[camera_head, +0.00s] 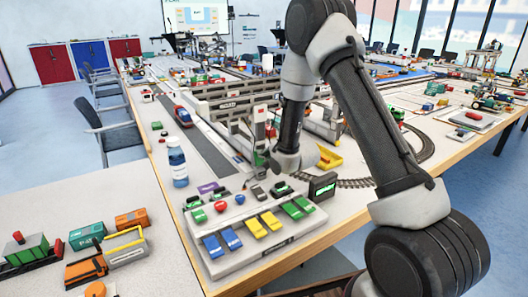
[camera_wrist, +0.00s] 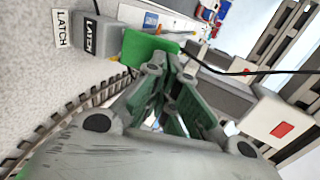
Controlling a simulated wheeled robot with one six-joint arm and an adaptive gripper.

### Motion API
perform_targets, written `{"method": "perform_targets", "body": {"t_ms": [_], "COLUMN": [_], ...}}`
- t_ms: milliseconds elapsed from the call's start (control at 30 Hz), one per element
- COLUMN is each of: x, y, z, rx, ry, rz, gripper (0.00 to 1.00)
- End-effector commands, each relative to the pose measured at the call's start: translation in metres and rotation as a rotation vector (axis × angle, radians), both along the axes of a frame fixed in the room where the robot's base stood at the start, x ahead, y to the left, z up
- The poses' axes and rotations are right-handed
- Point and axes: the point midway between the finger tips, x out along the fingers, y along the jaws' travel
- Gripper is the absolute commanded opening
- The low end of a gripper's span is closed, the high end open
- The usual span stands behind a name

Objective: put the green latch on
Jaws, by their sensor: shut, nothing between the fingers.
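The green latch (camera_wrist: 146,47) shows in the wrist view as a bright green flat piece beside a grey block (camera_wrist: 100,37) with a LATCH label. My gripper (camera_wrist: 168,66) is shut and empty, its fingertips drawn together at the lower right edge of the green piece. They overlap it in the picture; I cannot tell whether they touch it. In the head view my gripper (camera_head: 261,159) is low over the table behind the button panel, partly hidden by my wrist. I cannot make out the latch surely there.
A grey panel (camera_head: 222,266) with blue, yellow and green switches stands in front, a small black display (camera_head: 323,187) at its right. A blue bottle (camera_head: 177,163) stands left. Curved track (camera_wrist: 62,128) runs beside the gripper. Grey crane beams (camera_head: 235,88) rise behind. A black cable (camera_wrist: 245,72) crosses close by.

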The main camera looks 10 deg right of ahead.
Motion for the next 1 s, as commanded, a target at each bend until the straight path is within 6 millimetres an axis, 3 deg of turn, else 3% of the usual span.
{"method": "perform_targets", "body": {"t_ms": [433,1000], "x": [0.003,0.025], "y": [0.001,0.008], "z": [0.001,0.003], "rx": [-0.009,-0.121], "ry": [0.029,0.372], "rz": [0.001,0.000], "gripper": [0.00,0.00]}}
